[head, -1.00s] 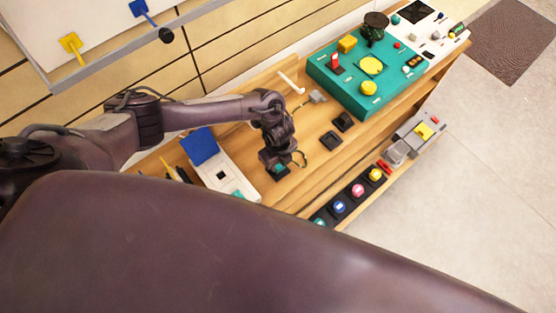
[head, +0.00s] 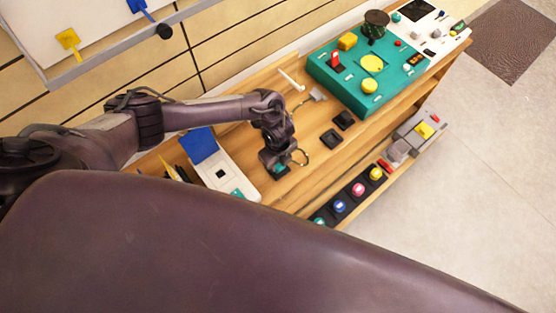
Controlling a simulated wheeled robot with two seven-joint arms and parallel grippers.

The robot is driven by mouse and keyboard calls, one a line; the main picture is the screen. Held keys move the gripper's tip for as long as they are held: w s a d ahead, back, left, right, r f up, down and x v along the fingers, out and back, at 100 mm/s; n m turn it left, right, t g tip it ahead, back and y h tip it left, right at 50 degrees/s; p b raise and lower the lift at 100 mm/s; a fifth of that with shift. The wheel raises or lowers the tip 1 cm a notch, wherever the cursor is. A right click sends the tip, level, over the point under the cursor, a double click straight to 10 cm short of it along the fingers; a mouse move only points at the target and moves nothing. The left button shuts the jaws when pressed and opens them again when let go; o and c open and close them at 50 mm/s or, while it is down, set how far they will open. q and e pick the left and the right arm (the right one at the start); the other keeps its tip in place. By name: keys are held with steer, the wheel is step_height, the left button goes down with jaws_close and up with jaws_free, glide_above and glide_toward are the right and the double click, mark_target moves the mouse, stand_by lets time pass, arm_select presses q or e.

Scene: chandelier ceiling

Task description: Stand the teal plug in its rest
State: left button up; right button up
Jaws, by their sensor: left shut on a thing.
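My left gripper (head: 279,170) points down just above the wooden bench, right of the white box with the blue lid. It is shut on a small teal thing, which looks like the teal plug (head: 281,169); the fingers hide most of it. A dark base or block shows close under the fingers, and I cannot tell whether the plug touches it or sits in it. Two black square blocks, one nearer (head: 331,139) and one farther (head: 344,120), lie on the bench to the right. I cannot tell which is the rest. My right gripper is not in view.
The white box (head: 232,179) with its blue lid (head: 201,146) stands left of the gripper. A teal console (head: 346,84) with knobs fills the bench farther right. A lower front shelf holds a black strip of coloured round pieces (head: 349,197). Bare wood lies between gripper and black blocks.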

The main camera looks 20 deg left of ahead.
arm_select(q)
steer(key=o, duration=1)
steer(key=shift+c, duration=1)
steer(key=shift+r, duration=0.15)
step_height(320, 180, up, 9)
steer(key=p, duration=0.8)
